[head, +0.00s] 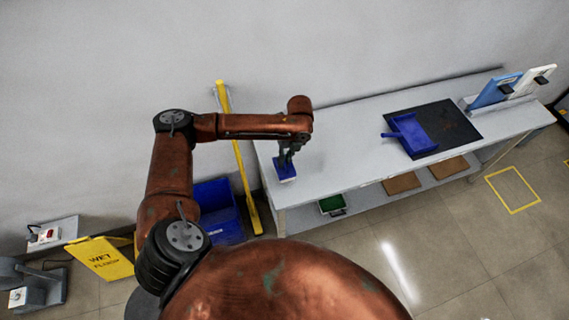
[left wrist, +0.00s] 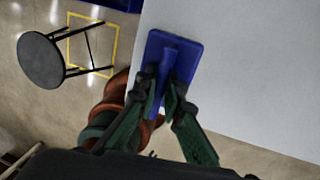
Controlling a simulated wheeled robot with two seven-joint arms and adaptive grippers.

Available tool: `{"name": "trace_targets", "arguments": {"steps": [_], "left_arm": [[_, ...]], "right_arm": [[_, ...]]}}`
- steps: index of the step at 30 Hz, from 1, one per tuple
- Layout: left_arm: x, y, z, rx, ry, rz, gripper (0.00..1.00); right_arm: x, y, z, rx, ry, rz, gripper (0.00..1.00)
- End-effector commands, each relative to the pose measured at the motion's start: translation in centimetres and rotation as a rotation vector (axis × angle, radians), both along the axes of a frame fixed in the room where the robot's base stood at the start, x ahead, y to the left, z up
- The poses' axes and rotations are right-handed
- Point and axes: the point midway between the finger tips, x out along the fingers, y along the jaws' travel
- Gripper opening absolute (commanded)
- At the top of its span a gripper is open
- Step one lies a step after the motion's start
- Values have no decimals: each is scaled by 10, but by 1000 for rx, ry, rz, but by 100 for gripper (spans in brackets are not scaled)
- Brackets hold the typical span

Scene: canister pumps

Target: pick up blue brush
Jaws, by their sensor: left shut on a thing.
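The blue brush (head: 285,173) is at the left end of the grey table in the head view. It shows a flat blue back with a raised blue handle, and some white on its lower side. In the left wrist view the blue brush (left wrist: 183,53) is at the upper middle. My left gripper (head: 286,156) is above the brush and shut on its handle; the fingers (left wrist: 168,100) sit on both sides of the handle. Whether the brush touches the tabletop, I cannot tell. My right gripper is not in view.
The table (head: 345,150) carries a black mat (head: 455,125) with a blue dustpan (head: 411,132). A yellow post (head: 240,160), a blue bin (head: 218,205) and a yellow wet floor sign (head: 103,258) stand left. The tabletop's middle is clear.

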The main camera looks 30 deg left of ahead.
Motion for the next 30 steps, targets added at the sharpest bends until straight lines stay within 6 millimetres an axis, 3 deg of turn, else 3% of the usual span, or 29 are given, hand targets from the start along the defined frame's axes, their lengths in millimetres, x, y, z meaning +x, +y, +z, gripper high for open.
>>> {"name": "trace_targets", "arguments": {"steps": [6,16,21,30], "left_arm": [[-37,-25,54,0,-4,-5,0],[-93,-64,80,0,0,-5,0],[-104,-72,85,1,-1,-1,0],[-107,-74,87,0,0,0,0]], "right_arm": [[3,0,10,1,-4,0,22],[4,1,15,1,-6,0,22],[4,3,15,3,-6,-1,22],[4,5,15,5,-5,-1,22]]}}
